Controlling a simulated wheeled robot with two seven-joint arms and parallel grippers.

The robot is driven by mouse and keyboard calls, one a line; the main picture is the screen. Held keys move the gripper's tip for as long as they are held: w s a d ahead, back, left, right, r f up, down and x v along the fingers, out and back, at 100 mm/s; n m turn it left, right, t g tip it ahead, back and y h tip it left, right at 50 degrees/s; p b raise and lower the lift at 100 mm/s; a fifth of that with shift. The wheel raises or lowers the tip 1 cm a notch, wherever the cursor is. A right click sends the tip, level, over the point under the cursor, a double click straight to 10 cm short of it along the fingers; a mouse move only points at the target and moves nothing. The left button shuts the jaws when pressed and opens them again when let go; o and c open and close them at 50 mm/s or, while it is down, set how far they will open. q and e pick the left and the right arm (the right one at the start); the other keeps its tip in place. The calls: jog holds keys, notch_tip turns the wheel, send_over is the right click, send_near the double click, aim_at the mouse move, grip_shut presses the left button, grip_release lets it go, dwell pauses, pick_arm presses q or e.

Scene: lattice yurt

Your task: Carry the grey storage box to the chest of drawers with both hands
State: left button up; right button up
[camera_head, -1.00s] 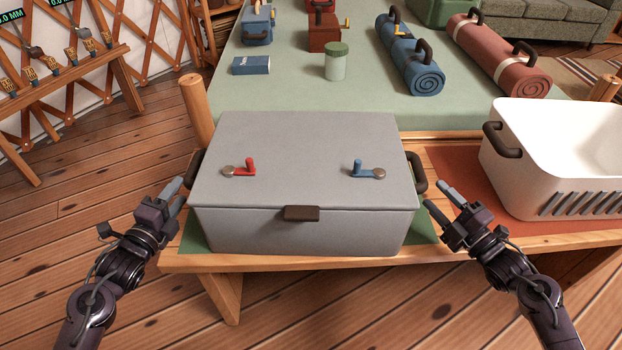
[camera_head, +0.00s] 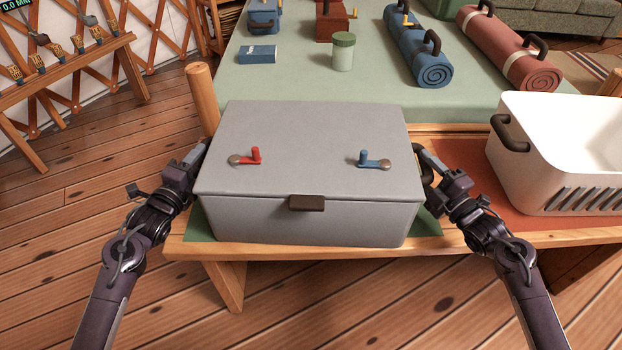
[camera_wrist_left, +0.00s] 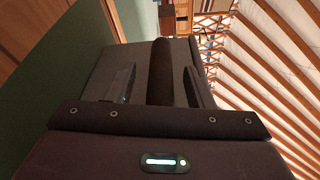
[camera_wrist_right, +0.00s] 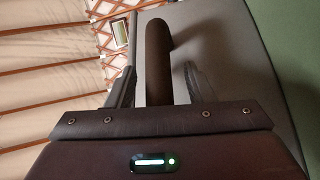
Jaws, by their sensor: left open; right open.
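The grey storage box (camera_head: 305,150) sits lid-closed on a wooden bench, over a green mat (camera_head: 428,228). Its lid carries a red latch (camera_head: 247,157) and a blue latch (camera_head: 374,161), and a brown tab is at the front. My left gripper (camera_head: 196,155) is at the box's left side. In the left wrist view the dark handle (camera_wrist_left: 160,72) lies between its open fingers (camera_wrist_left: 158,88). My right gripper (camera_head: 424,162) is at the right side. In the right wrist view the handle (camera_wrist_right: 158,62) lies between its open fingers (camera_wrist_right: 162,88). The chest of drawers cannot be made out.
A white basket (camera_head: 560,150) stands on an orange mat to the right of the box. Behind is a green-topped surface (camera_head: 300,82) with a jar (camera_head: 343,52), a blue box (camera_head: 257,54) and rolled mats (camera_head: 418,45). A side bench (camera_head: 85,75) stands at the left.

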pick_arm(q)
jog(key=shift+w+d, duration=0.1)
jog(key=shift+w, duration=0.2)
pick_arm(e)
jog(key=shift+w+a, duration=0.15)
jog(key=shift+w, duration=0.1)
pick_arm(q)
jog(key=shift+c, duration=0.5)
pick_arm(e)
jog(key=shift+c, duration=0.5)
pick_arm(q)
grip_shut()
pick_arm(e)
grip_shut()
pick_arm(q)
jog(key=shift+r, duration=0.25)
pick_arm(e)
jog(key=shift+r, duration=0.3)
